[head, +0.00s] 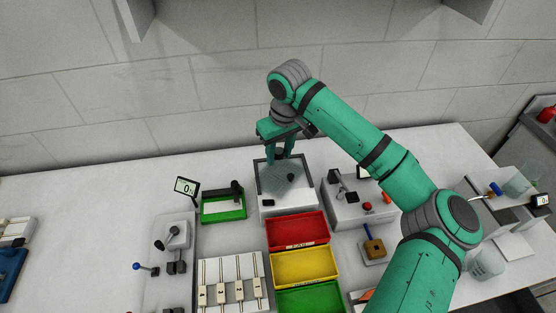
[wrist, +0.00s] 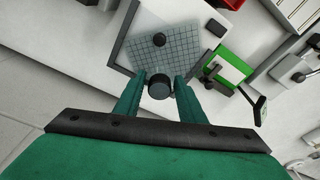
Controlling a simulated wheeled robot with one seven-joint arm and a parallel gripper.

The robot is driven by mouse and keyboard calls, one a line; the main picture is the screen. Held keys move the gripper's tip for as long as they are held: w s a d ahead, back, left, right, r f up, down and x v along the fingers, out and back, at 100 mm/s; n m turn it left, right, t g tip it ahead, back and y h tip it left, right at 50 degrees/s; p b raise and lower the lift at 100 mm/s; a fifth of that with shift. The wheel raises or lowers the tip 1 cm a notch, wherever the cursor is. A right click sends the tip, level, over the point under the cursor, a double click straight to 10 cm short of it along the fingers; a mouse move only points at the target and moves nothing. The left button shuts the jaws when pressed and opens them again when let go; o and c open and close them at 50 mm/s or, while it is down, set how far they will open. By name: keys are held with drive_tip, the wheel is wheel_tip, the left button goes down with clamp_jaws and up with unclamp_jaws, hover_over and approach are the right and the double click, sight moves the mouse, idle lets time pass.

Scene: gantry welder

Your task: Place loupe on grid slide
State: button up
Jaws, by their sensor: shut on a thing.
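The loupe is a short dark cylinder (wrist: 159,87) between my fingertips in the wrist view. My gripper (head: 283,157) is shut on it, with a finger on each side. The grid slide (wrist: 182,45) is a grey-blue sheet with fine grid lines in a light, dark-edged frame. It also shows in the head view (head: 274,181), below and in front of my gripper. The loupe appears over the slide's near edge in the wrist view. I cannot tell whether it touches. In the head view my fingers mostly hide the loupe.
A small dark round piece (wrist: 159,40) sits on the gridded area. A green tray with a dark tool (head: 224,208) stands left of the framed stand. Red (head: 297,231), yellow (head: 305,267) and green bins (head: 310,299) lie in front. A grey box with a red button (head: 367,206) stands right.

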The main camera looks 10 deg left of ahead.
sight(278, 161)
drive_tip(key=shift+w+a+f, duration=0.15)
drive_tip(key=shift+w+f, duration=0.05)
drive_tip(key=shift+f, duration=0.8)
drive_tip(key=shift+w+a+f, duration=0.1)
drive_tip(key=shift+w+f, duration=0.05)
drive_tip(key=shift+f, duration=0.8)
drive_tip(key=shift+f, duration=0.2)
drive_tip(key=o, duration=1)
drive_tip(key=shift+o, duration=0.2)
drive_tip(key=shift+r, duration=0.1)
drive_tip(key=r, duration=0.4)
drive_tip(key=s+d+r, duration=0.1)
drive_tip(key=r, duration=0.7)
drive_tip(key=shift+s+d, duration=0.15)
drive_tip(key=shift+s, duration=0.05)
